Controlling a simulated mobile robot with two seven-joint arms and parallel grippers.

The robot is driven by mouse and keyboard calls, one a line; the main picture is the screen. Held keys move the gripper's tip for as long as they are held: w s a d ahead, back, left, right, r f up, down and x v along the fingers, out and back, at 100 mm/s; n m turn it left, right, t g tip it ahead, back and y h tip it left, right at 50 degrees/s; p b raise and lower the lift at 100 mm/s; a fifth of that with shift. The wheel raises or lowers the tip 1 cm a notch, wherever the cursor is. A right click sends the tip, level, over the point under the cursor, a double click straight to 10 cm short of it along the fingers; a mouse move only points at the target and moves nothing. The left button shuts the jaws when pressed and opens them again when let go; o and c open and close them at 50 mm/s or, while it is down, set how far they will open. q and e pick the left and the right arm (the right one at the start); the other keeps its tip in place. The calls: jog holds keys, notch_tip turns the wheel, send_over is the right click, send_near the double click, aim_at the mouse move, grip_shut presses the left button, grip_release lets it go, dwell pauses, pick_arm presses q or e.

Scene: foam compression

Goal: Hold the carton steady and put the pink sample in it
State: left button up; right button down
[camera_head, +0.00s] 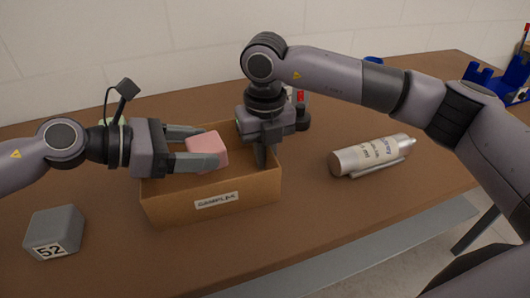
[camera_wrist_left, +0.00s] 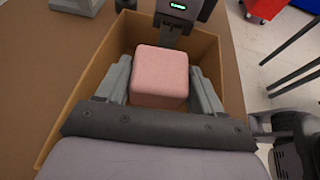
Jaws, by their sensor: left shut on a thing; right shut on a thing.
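The open brown carton (camera_head: 168,207) stands on the table with a white label on its front wall; its rim also shows in the left wrist view (camera_wrist_left: 94,70). My left gripper (camera_head: 207,147) is shut on the pink sample (camera_head: 206,146) and holds it over the carton's opening. In the left wrist view the pink sample (camera_wrist_left: 160,75) sits between both fingers, framed by the carton walls. My right gripper (camera_head: 264,155) points down at the carton's right end and is shut on that wall. The exact finger contact is partly hidden.
A grey block marked 52 (camera_head: 54,232) lies at the left front. A silver labelled cylinder (camera_head: 370,155) lies right of the carton. Blue holders (camera_head: 497,82) stand at the far right. The table between carton and cylinder is clear.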

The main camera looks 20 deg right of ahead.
pick_arm(q)
jog(key=shift+f, duration=0.4)
jog(key=shift+s+f, duration=0.1)
jog(key=o, duration=1.1)
jog(key=shift+f, duration=0.1)
jog(key=shift+a, duration=0.45)
jog(key=v, duration=0.3)
jog(key=r+v, duration=0.1)
jog(key=v, duration=0.7)
jog(key=shift+r, duration=0.25)
